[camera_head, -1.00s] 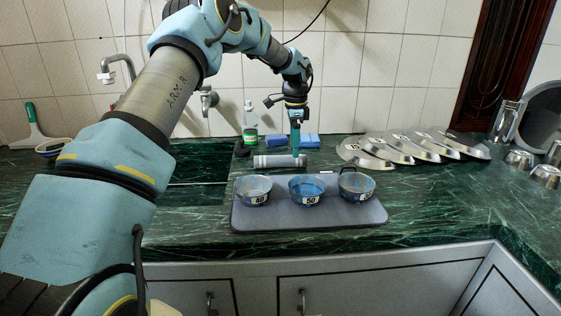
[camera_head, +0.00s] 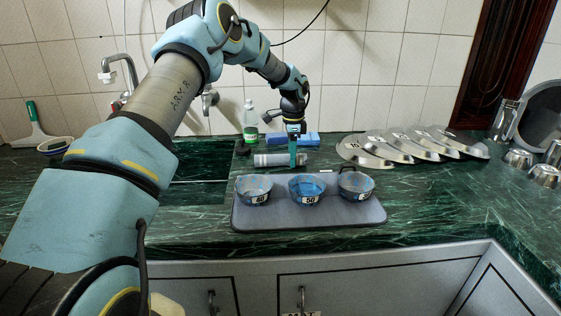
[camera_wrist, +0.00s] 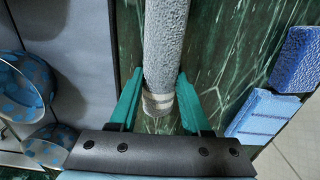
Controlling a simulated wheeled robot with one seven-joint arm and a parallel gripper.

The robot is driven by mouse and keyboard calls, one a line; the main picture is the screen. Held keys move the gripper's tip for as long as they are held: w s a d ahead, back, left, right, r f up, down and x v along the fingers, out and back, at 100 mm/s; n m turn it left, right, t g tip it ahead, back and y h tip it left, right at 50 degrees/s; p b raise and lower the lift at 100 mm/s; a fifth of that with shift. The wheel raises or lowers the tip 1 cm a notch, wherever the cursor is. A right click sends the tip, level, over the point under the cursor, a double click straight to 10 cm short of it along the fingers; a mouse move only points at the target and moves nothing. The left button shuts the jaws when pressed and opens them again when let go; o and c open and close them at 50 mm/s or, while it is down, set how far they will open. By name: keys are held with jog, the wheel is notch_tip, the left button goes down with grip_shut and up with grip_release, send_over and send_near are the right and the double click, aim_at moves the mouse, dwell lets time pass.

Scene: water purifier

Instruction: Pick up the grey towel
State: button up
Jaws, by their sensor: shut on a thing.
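The grey towel (camera_head: 272,160) is a rolled cylinder lying on the green counter just behind the grey mat. It also shows in the wrist view (camera_wrist: 166,45), running away from my gripper. My gripper (camera_head: 293,163) is at the towel's right end. In the wrist view its green fingers (camera_wrist: 157,85) stand on either side of the roll near its pale-banded end, shut on it. The towel still appears to be down at counter level.
Three blue bowls (camera_head: 307,191) stand on the grey mat (camera_head: 300,219) in front of the towel. Blue blocks (camera_head: 306,139) and a green-and-white bottle (camera_head: 250,122) stand behind it. Metal lids (camera_head: 405,147) lie to the right. The sink (camera_head: 204,165) is to the left.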

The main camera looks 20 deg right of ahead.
grip_shut()
jog(key=shift+r, duration=0.1)
